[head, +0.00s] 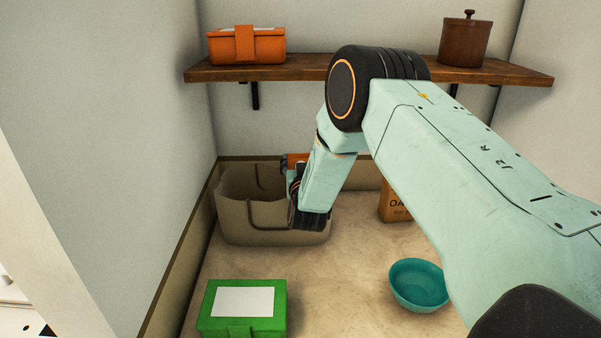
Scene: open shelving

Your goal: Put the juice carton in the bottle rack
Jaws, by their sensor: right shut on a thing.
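My right arm comes in from the right and bends down to my right gripper (296,184), which is at the right part of a taupe open-topped bin. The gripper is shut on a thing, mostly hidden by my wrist. A small orange and blue patch (292,160) shows just above it, probably part of the juice carton. The taupe bin (240,228) stands at the back left of the counter, with a dark curved line on its front. It is the only thing here that could be the bottle rack. I cannot tell whether the held thing is inside or above it. My left gripper is out of view.
A green box (216,324) with a white label stands at the front left. A teal bowl (418,286) is at the right. An ochre package (392,208) is partly behind my arm. A wooden shelf (300,68) above holds an orange box (221,48) and brown pot (466,45).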

